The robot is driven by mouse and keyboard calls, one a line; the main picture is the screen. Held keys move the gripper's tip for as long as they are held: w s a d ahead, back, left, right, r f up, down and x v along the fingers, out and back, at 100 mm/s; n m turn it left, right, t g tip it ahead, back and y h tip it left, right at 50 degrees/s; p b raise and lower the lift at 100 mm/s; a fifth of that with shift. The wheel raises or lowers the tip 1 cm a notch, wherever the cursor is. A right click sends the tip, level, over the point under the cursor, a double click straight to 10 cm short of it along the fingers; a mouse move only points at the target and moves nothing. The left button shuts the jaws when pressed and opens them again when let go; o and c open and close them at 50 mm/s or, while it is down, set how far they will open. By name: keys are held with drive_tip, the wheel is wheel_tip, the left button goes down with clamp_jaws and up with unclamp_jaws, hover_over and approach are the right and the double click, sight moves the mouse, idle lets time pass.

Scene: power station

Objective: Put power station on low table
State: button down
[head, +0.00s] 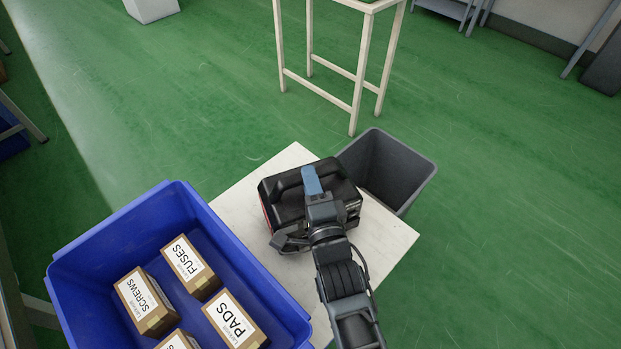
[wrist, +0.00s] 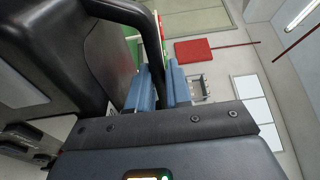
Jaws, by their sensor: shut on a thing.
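The black power station (head: 283,196) is in the head view, on or just above the white low table (head: 235,209); I cannot tell whether it touches the top. My gripper (head: 312,181) is over it, with its blue fingers at the handle. In the wrist view the power station (wrist: 50,50) fills the upper left, and its black handle (wrist: 152,40) runs down to the blue fingers of my gripper (wrist: 158,88). The gripper is shut on the handle. My arm hides the near right part of the power station.
A blue bin (head: 105,240) with several labelled boxes, including a PADS box (head: 235,320), overlaps the table's left side in the picture. A grey waste bin (head: 395,165) stands behind the table's right side. A tall white table (head: 345,80) is farther back. Green floor lies open to the right.

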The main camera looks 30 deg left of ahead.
drive_tip(key=c, duration=1.4)
unclamp_jaws()
drive_tip(key=o, duration=0.4)
drive_tip(key=shift+c, duration=0.2)
drive_tip(key=shift+r, duration=0.1)
drive_tip(key=p+v, duration=0.1)
drive_tip(key=v, duration=1.1)
